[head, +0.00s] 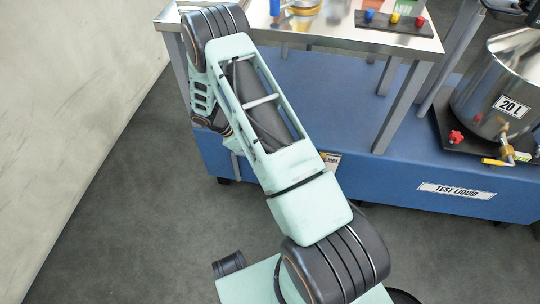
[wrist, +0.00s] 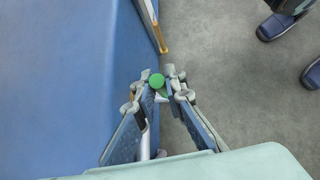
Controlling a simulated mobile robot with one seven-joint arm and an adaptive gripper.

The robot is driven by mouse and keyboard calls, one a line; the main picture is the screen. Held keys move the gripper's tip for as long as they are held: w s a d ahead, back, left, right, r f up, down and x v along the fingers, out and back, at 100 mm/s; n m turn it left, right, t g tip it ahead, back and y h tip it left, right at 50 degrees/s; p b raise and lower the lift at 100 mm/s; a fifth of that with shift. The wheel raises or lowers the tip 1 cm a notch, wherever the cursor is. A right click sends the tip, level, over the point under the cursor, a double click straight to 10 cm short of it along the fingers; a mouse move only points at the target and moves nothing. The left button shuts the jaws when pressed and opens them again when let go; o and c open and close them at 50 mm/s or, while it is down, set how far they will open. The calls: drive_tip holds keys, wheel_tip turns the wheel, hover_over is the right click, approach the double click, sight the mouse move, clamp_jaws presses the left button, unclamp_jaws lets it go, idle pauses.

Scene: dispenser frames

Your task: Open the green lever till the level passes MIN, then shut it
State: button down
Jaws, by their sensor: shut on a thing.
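In the wrist view, the green lever (wrist: 157,80) shows as a round green knob with a little green below it. My gripper (wrist: 161,87) is shut on it, one finger on each side, next to the side of the blue bench. The head view shows neither the lever nor the fingers, as my arm crosses the middle. A small label (head: 332,158) reading MAX shows low at the bench front, partly behind my arm. The MIN mark and the liquid level cannot be made out in either view.
The blue bench (head: 300,100) carries a TEST LIQUID label (head: 456,191). A steel table (head: 320,30) and a steel 20 L pot (head: 500,75) with red and yellow handles stand there. A yellow-edged strip (wrist: 154,27) juts from the bench.

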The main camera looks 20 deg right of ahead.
drive_tip(key=shift+w+a+h, duration=0.1)
drive_tip(key=shift+a+h, duration=0.05)
drive_tip(key=shift+h, duration=0.15)
drive_tip(key=c, duration=2)
unclamp_jaws()
drive_tip(key=shift+o, duration=0.2)
drive_tip(key=shift+a, duration=0.1)
drive_tip(key=v, duration=1.2)
drive_tip(key=shift+w, duration=0.1)
